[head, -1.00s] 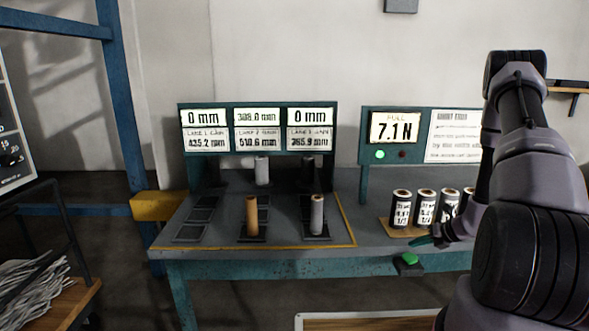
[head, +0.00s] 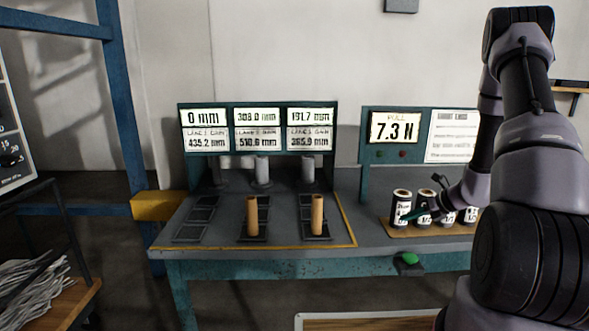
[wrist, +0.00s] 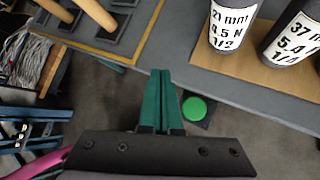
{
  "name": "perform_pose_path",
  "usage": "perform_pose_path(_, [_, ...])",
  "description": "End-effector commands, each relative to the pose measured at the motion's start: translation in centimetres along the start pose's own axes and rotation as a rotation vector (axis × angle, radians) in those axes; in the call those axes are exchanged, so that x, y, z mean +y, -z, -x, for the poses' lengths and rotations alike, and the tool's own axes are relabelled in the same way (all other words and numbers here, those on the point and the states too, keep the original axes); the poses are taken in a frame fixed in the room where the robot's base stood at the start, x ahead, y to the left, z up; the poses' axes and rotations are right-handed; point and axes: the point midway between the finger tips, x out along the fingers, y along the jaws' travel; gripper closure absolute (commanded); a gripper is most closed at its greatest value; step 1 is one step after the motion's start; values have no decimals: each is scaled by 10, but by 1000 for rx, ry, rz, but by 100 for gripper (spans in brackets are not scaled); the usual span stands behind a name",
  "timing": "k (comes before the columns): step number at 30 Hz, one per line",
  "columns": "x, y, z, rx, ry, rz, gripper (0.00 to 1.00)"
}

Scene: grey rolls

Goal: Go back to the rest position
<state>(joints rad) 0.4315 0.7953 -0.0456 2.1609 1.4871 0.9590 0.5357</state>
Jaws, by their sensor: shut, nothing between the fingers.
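My gripper (head: 417,215) shows in the head view in front of the labelled cylinders, at the table's right part. In the wrist view its two green fingers (wrist: 156,75) are together with nothing between them. They point toward the table's front edge, left of a green button (wrist: 194,109). The button also shows in the head view (head: 408,259), below the gripper. My arm stands at the right and hides part of the cylinders and the wall sign.
A teal-framed table (head: 280,256) holds two tan rolls (head: 252,215) (head: 317,214) in slots, with grey rolls (head: 262,170) (head: 308,170) behind. Several labelled cylinders (head: 401,207) stand on a wooden board. Displays (head: 257,127) (head: 395,127) rise behind. Papers (head: 30,292) lie at lower left.

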Motion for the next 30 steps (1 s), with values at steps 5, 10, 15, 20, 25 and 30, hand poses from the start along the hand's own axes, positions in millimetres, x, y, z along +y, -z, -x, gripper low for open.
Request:
perform_pose_path(5, [82, -62, 48, 25, -82, 416, 100])
perform_pose_path(10, [154, -90, 95, 62, -137, 801, 100])
perform_pose_path(15, [218, -100, 144, 109, -168, 1187, 100])
perform_pose_path(20, [268, -95, 191, 166, -172, 1546, 100])
perform_pose_path(25, [308, -81, 241, 245, -145, 1918, 100])
perform_pose_path(30, [334, -62, 287, 348, -86, 2266, 100])
